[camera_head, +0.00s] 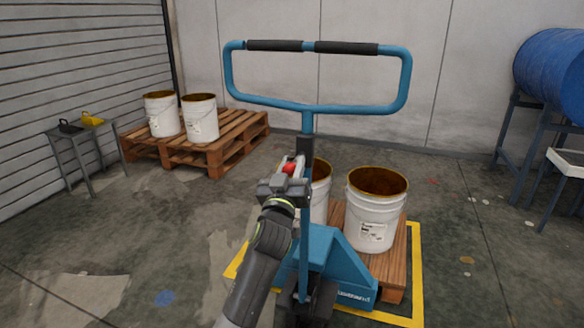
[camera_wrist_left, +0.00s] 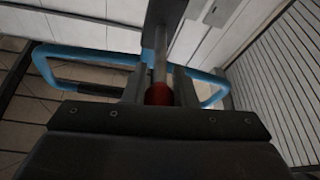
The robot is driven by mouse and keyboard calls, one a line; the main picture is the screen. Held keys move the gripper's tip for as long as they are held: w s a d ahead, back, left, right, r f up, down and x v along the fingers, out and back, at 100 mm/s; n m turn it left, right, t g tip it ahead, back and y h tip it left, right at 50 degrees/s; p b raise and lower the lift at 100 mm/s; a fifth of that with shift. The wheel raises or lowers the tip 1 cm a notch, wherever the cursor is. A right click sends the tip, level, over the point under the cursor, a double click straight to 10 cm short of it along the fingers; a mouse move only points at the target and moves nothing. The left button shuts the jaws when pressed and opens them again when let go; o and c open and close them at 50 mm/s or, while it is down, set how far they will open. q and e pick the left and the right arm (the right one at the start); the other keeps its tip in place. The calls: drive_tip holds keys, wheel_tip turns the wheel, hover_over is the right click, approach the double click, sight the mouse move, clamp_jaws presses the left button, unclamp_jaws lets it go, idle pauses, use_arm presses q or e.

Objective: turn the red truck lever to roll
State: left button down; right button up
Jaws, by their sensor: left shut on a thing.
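The blue pallet truck (camera_head: 322,262) stands in the middle, its tall handle loop (camera_head: 306,107) rising toward me with black grips on the top bar. The red lever knob (camera_head: 289,168) sits on the handle's shaft, below the loop. My left gripper (camera_head: 290,172) is at the shaft, shut on the red knob. In the left wrist view the red knob (camera_wrist_left: 159,94) shows between the two fingers, with a metal rod above it. The lever's exact angle is hard to tell. My right gripper is not in view.
White buckets (camera_head: 375,208) stand on a wooden pallet (camera_head: 395,265) on the truck, inside a yellow floor outline. More buckets stand on another pallet (camera_head: 225,153) at the back left. A small table (camera_head: 80,137) is at the left, a blue drum (camera_head: 553,65) at the right.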

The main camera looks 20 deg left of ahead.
use_arm(q)
drive_tip(key=shift+f, duration=0.3)
drive_tip(key=c, duration=1.2)
unclamp_jaws()
drive_tip(key=shift+w, duration=0.2)
drive_tip(key=shift+s+r, duration=0.1)
drive_tip(key=shift+s, duration=0.1)
drive_tip(key=shift+s+f, duration=0.2)
drive_tip(key=shift+s, duration=0.1)
drive_tip(key=shift+p+v, duration=4.4)
drive_tip(key=shift+v, duration=3.85)
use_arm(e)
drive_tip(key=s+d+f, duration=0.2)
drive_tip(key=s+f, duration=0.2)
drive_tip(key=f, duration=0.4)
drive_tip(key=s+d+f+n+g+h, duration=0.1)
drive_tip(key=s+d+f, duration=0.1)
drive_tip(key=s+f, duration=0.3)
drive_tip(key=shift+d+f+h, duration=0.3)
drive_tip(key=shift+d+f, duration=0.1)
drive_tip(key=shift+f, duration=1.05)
